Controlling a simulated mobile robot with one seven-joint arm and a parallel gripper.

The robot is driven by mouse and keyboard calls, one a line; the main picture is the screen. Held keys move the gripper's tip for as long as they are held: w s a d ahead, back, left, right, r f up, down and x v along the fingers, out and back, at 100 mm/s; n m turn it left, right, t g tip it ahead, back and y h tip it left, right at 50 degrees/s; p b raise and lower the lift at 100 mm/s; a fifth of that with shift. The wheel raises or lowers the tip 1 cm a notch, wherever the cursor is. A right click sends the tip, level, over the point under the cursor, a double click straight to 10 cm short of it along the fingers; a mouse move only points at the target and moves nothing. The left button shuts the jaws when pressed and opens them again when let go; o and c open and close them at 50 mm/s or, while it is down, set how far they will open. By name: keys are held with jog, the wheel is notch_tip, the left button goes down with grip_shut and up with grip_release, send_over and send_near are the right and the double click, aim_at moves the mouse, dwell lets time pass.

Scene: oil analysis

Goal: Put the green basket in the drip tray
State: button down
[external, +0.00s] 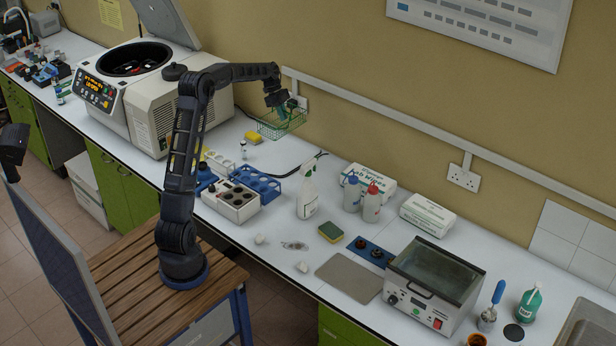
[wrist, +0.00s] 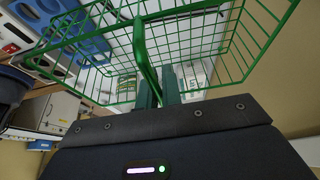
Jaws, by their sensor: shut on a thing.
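The green wire basket (external: 282,125) hangs in the air over the back of the white bench, near the wall and right of the centrifuge. My gripper (external: 285,105) is shut on the basket's handle. In the wrist view the basket (wrist: 269,45) spreads out beyond my fingers (wrist: 158,88), and it looks empty. A grey tray-like thing with a raised rim (external: 588,328) is cut off at the bottom right corner. A flat grey plate or mat (external: 350,278) lies at the front of the bench. I cannot tell for certain which of them is the drip tray.
Blue tube racks (external: 252,184), a wash bottle (external: 308,195), two smaller bottles (external: 372,204), white boxes (external: 428,214) and a glass-topped bath (external: 436,280) stand along the bench. A green bottle (external: 528,305) stands near the right end. The wall runs close behind the basket.

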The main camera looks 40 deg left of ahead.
notch_tip(320, 180, up, 11)
jog(key=shift+r, duration=0.15)
jog(key=shift+d+r, duration=0.25)
jog(key=shift+d, duration=0.3)
jog(key=s+d+m+g, duration=0.1)
jog(key=s+d+m, duration=0.15)
jog(key=d, duration=0.95)
jog(key=s+d+m+g, duration=0.1)
jog(key=s+d+m, duration=0.15)
jog(key=d, duration=0.95)
jog(key=s+d+m+g, duration=0.1)
jog(key=s+d+m, duration=0.15)
jog(key=d, duration=0.85)
jog(key=s+d+m+g+y, duration=0.1)
jog(key=s+d+m+y, duration=0.65)
jog(key=s+d, duration=2.4)
jog(key=f+m+h, duration=0.1)
jog(key=f, duration=0.9)
jog(key=f+m+h, duration=0.1)
jog(key=f, duration=1)
jog(key=f+m+h, duration=0.1)
jog(key=f, duration=0.9)
jog(key=shift+w+d+f+g, duration=0.2)
jog(key=shift+w+g, duration=0.1)
jog(key=shift+w, duration=0.1)
jog(key=shift+r, duration=0.1)
